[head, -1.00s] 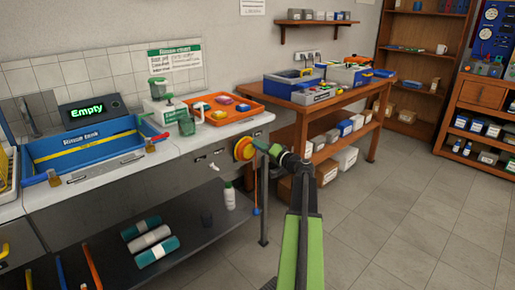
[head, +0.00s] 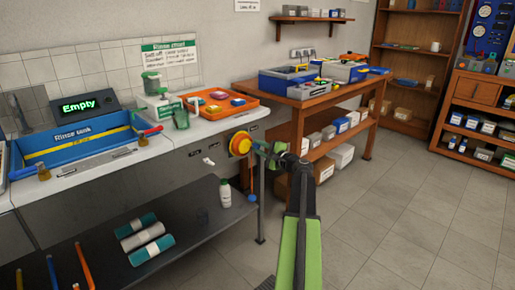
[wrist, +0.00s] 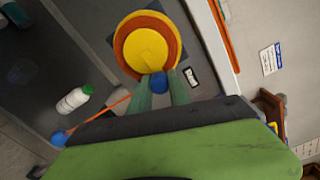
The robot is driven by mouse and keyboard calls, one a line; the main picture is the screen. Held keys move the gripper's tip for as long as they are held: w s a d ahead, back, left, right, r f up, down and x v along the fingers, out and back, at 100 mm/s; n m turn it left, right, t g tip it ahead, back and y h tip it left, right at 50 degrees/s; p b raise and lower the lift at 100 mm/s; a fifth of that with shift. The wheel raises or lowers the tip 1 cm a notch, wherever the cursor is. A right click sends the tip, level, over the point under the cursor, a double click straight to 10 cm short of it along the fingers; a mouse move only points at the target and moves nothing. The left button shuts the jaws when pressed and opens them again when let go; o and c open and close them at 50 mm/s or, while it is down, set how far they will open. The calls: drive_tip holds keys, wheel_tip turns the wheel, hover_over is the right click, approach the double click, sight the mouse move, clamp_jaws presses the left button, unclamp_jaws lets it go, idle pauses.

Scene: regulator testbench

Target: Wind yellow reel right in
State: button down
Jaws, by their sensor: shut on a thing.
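The yellow reel (head: 241,143) with an orange rim is on the front of the grey bench, near its right end. It also shows at the top of the wrist view (wrist: 147,48). My gripper (head: 264,149) is at the reel's lower right edge. In the wrist view its two green fingers (wrist: 160,88) are shut on a blue knob (wrist: 158,82) at the reel's rim. An orange cord (wrist: 116,102) runs from near the reel to a blue ball (wrist: 58,138). The ball also shows in the head view (head: 252,198), hanging beside the bench leg.
A white bottle (head: 224,192) with a green cap stands on the dark lower shelf (head: 195,215). The bench top holds an orange tray (head: 252,104) and a blue rinse tank (head: 80,152). A wooden table (head: 330,97) stands to the right. The floor at right is clear.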

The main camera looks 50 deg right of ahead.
drive_tip(key=m, duration=0.1)
drive_tip(key=f+m+b, duration=0.1)
drive_tip(key=m, duration=0.1)
drive_tip(key=f+m, duration=0.1)
drive_tip(key=m, duration=0.1)
drive_tip(key=shift+a+b, duration=0.3)
drive_tip(key=shift+b, duration=0.05)
drive_tip(key=shift+m, duration=0.3)
drive_tip(key=c, duration=1.2)
unclamp_jaws()
drive_tip(key=shift+c, duration=0.2)
drive_tip(key=s+a, duration=0.1)
drive_tip(key=s, duration=1.6)
drive_tip(key=shift+s+a, duration=0.15)
drive_tip(key=shift+s, duration=0.05)
